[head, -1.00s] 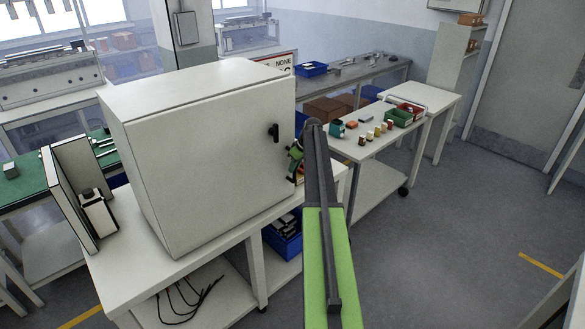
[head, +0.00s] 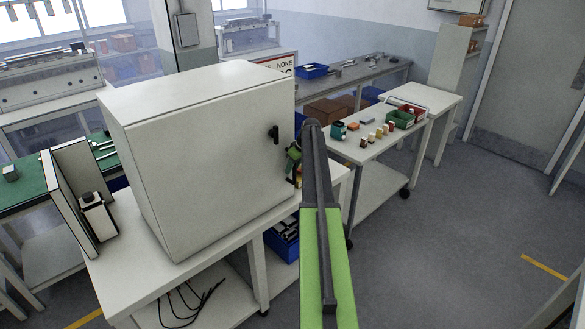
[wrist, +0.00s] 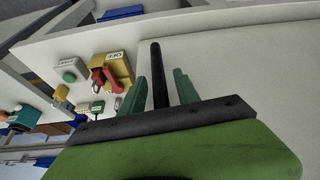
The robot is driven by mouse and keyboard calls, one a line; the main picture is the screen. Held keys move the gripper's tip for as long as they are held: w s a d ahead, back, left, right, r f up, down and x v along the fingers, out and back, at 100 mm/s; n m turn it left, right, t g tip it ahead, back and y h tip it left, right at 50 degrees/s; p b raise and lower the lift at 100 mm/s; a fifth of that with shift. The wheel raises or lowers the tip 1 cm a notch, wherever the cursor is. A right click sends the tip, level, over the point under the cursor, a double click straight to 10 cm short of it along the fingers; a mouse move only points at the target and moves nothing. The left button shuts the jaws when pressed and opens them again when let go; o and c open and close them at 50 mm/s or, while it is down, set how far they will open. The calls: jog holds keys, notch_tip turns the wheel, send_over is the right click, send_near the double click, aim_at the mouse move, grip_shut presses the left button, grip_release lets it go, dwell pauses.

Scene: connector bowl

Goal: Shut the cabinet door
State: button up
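The white cabinet (head: 205,165) stands on a white table in the head view. Its large front door panel looks flush with the body, with a thin seam along the top; I cannot tell whether it is latched. A black handle (head: 273,133) is near the door's upper right edge. My gripper (head: 294,158) is just right of the cabinet's right edge, partly hidden by my arm. In the wrist view my gripper (wrist: 158,90) shows two green fingers apart. A black bar (wrist: 158,72) shows between them, its lower end hidden; I cannot tell whether they touch it.
A yellow box with a red part (wrist: 110,72) and a green-button box (wrist: 69,72) are left of the fingers in the wrist view. A cart (head: 365,150) with small parts and bins is to the right. An upright panel (head: 72,205) stands left of the cabinet. Floor at right is clear.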

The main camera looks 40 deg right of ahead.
jog(key=p+v, duration=1.6)
jog(key=v, duration=0.1)
jog(key=shift+r, duration=0.2)
